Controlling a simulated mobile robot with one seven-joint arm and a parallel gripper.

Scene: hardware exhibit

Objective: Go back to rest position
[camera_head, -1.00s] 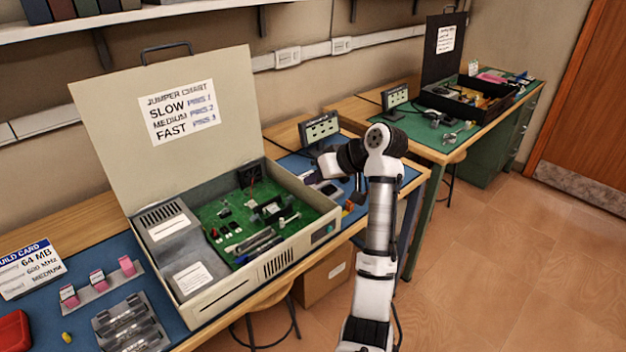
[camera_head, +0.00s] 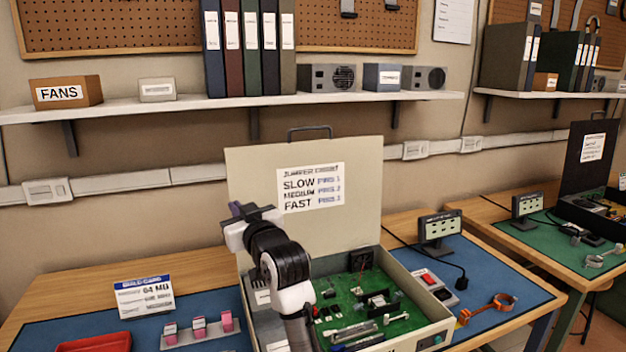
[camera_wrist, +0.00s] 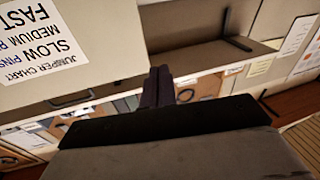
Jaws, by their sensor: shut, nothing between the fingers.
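My gripper (camera_head: 238,209) is raised in front of the open lid (camera_head: 345,225) of the beige computer case, left of the jumper chart label (camera_head: 310,188). Its fingers also show in the wrist view (camera_wrist: 158,88), closed together with nothing between them. My forearm covers part of the case's left side. The case (camera_head: 425,322) stands on the blue mat with its lid up and a green circuit board (camera_head: 390,296) inside. Whether the gripper touches the lid cannot be told from the head view; the wrist view shows the lid at its left.
A shelf (camera_head: 220,104) with binders and boxes runs above the bench. A build card (camera_head: 145,297), pink modules (camera_head: 199,325) and a red tray (camera_head: 95,343) lie left of the case. A small display (camera_head: 439,228) and an orange strap (camera_head: 488,308) are on the right.

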